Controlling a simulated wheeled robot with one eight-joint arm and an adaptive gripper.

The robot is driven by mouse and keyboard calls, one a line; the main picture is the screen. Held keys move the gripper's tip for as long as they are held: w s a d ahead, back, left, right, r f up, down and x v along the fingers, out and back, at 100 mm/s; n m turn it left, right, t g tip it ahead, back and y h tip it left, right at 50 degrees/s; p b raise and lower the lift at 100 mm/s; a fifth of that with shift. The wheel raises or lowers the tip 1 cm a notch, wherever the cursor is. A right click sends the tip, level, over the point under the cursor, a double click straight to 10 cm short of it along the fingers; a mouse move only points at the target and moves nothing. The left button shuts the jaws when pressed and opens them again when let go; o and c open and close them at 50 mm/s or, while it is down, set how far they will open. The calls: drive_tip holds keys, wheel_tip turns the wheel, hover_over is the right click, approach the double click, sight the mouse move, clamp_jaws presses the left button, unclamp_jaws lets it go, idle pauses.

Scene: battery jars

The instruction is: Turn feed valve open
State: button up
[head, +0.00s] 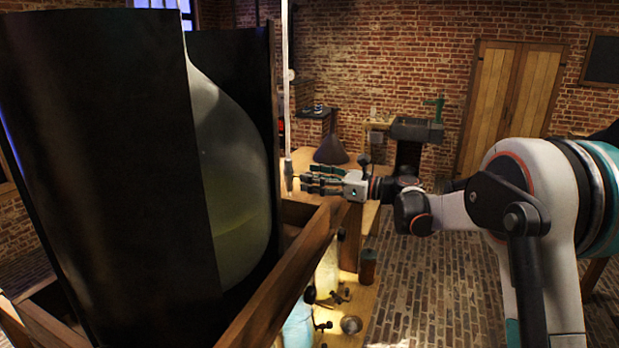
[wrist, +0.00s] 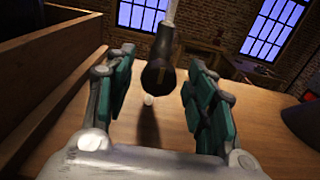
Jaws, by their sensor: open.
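A thin pale pipe (head: 286,100) hangs down beside the large jar and ends in a dark fitting (head: 288,172). I cannot tell for sure whether this fitting is the feed valve. In the wrist view the dark fitting (wrist: 160,66) hangs between my fingers, with a gap on both sides. My gripper (head: 308,184) is open and empty, its fingers pointing left toward the fitting in the head view. The wrist view shows my gripper (wrist: 160,85) with both green-padded fingers apart. No handle on the fitting is clear.
A large cloudy glass jar (head: 232,170) stands between dark panels (head: 110,170) at the left. A wooden rail (head: 285,285) runs in front of it. The wooden table (wrist: 250,115) lies below my gripper. Small dark taps (head: 338,297) and jars sit low at centre.

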drive_tip(key=shift+x, duration=0.8)
drive_tip(key=shift+c, duration=0.2)
drive_tip(key=c, duration=1)
